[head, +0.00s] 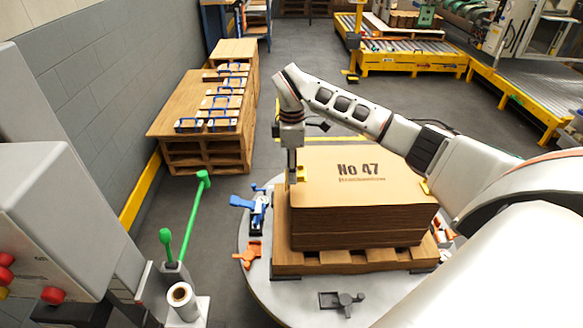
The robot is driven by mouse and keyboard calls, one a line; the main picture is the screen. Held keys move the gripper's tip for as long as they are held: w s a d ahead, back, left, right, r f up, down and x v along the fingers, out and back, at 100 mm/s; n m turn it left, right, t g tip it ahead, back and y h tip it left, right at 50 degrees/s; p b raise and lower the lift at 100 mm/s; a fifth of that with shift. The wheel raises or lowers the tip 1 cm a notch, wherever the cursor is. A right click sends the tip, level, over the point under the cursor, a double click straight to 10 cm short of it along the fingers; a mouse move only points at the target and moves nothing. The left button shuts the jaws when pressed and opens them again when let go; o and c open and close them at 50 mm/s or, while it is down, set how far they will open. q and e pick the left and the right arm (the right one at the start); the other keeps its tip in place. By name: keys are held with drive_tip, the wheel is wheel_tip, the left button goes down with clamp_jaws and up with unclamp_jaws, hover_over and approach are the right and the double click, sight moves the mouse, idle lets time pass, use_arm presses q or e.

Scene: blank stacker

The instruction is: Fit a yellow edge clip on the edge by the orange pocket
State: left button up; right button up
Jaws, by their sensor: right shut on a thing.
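A stack of brown cardboard blanks (357,229) marked "No 47" stands on a wooden pallet (345,263). My right gripper (294,178) points down at the stack's left edge, near its far left corner. It is shut on a yellow edge clip (301,174); whether the clip is around the edge or just beside it cannot be told. Another yellow clip (424,187) sits at the stack's right edge, partly behind my arm. An orange piece (247,255) lies on the round table left of the pallet; I cannot tell whether it is the pocket. My left gripper is out of view.
The round grey table (300,306) carries a blue clamp-like piece (257,207) at left and a dark grey one (341,301) in front. Wooden pallets (210,155) and a yellow conveyor (415,62) lie beyond open floor.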

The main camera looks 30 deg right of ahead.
sight(292, 192)
wheel_tip(292, 192, down, 2)
drive_tip(key=shift+b, duration=0.55)
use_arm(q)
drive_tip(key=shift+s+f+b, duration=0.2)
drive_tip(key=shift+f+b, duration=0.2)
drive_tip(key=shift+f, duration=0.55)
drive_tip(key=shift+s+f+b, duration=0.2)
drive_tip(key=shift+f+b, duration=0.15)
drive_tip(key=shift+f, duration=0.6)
use_arm(e)
drive_tip(key=shift+f, duration=2.2)
drive_tip(key=shift+f, duration=0.25)
drive_tip(key=o, duration=1.1)
drive_tip(key=shift+r, duration=0.1)
